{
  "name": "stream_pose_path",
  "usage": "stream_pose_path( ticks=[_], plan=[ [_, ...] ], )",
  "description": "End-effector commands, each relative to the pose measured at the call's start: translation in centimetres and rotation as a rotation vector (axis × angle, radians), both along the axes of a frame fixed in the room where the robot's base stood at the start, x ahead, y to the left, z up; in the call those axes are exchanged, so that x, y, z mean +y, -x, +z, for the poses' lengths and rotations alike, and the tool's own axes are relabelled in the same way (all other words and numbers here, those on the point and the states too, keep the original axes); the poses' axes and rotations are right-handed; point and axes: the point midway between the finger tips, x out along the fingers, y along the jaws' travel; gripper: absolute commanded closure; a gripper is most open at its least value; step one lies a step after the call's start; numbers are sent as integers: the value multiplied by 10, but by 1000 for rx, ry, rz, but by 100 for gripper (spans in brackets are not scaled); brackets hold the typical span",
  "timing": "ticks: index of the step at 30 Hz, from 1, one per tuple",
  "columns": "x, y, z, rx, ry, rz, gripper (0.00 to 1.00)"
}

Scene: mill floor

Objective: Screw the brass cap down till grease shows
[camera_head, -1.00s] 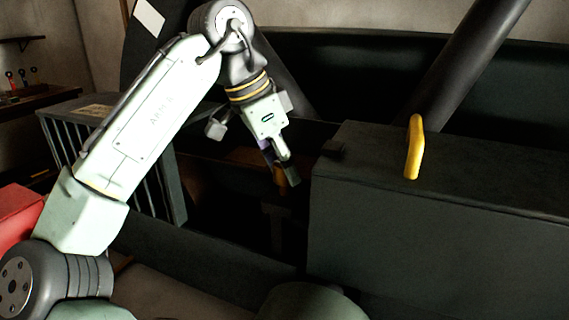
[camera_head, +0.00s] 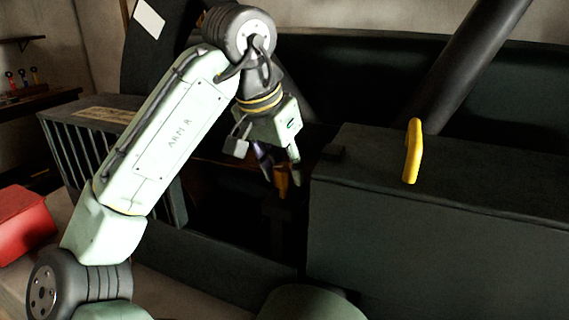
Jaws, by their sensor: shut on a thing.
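The brass cap (camera_head: 281,180) shows as a small orange-brown piece in the dark gap left of the large dark box. My gripper (camera_head: 279,170) comes down on it from above, with one finger on each side, and is shut on it. The lower part of the cap and what it sits on are in deep shadow. I cannot make out any grease.
A large dark box (camera_head: 430,245) stands close on the right, with a yellow handle (camera_head: 413,150) on top. A slatted dark crate (camera_head: 75,150) is behind my arm at left. A red box (camera_head: 24,222) lies at the left edge. A thick dark pipe (camera_head: 470,60) slants at upper right.

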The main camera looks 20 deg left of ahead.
Motion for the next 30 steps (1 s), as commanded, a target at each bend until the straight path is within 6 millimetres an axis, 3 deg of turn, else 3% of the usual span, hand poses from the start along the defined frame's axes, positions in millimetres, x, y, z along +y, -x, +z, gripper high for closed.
stream_pose_path(
  ticks=[30],
  plan=[
    [0, 1, 0, 2, -6, 967, 94]
  ],
)
